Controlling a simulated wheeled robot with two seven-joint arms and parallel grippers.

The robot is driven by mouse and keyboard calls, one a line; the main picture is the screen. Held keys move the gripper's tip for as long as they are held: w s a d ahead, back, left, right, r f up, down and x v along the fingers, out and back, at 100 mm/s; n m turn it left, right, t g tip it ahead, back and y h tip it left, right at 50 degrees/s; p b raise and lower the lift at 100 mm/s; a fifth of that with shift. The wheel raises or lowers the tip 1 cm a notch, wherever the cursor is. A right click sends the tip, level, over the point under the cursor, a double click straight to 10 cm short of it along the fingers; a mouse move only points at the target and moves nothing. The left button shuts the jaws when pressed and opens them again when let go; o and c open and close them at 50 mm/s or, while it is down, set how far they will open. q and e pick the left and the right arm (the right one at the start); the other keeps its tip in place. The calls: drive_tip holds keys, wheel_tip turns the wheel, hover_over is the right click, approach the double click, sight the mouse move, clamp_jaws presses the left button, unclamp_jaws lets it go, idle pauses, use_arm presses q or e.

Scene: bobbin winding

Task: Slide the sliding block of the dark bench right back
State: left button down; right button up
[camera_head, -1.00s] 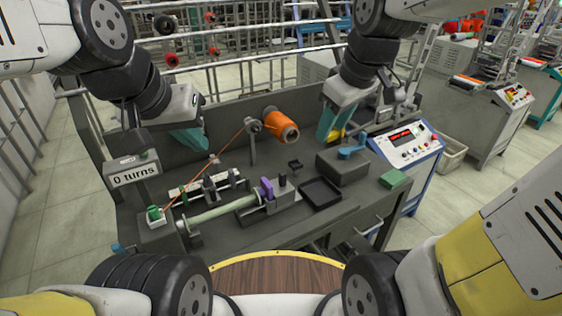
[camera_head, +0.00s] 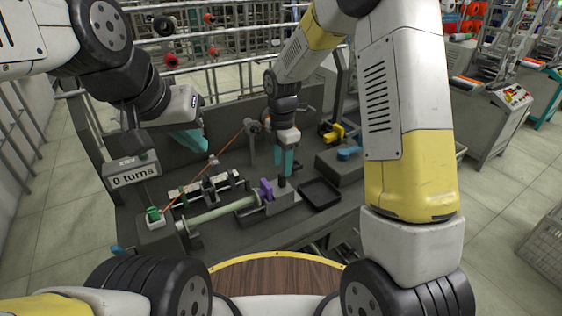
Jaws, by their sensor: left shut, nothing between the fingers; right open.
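The dark bench (camera_head: 245,237) fills the middle of the head view. Its sliding block (camera_head: 285,200) looks like the dark block with an upright knob at the right end of the pale green spindle (camera_head: 208,217). A purple piece (camera_head: 266,189) stands just left of the knob. My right gripper (camera_head: 284,167) points down with open teal fingers right at the knob's top; I cannot tell whether the fingers are around it or just above it. My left gripper (camera_head: 190,140) is shut and empty, in the air over the bench's back left.
A black tray (camera_head: 320,194) lies just right of the block. A sign reading "0 turns" (camera_head: 134,176) stands at the left. An orange wire (camera_head: 224,146) runs diagonally up from the green-topped part (camera_head: 153,214). A blue handle (camera_head: 348,153) sits on a grey box at the right.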

sight(275, 190)
wheel_tip(275, 190, down, 5)
drive_tip(key=shift+r, duration=0.1)
drive_tip(key=shift+c, duration=0.2)
clamp_jaws()
idle(1.4)
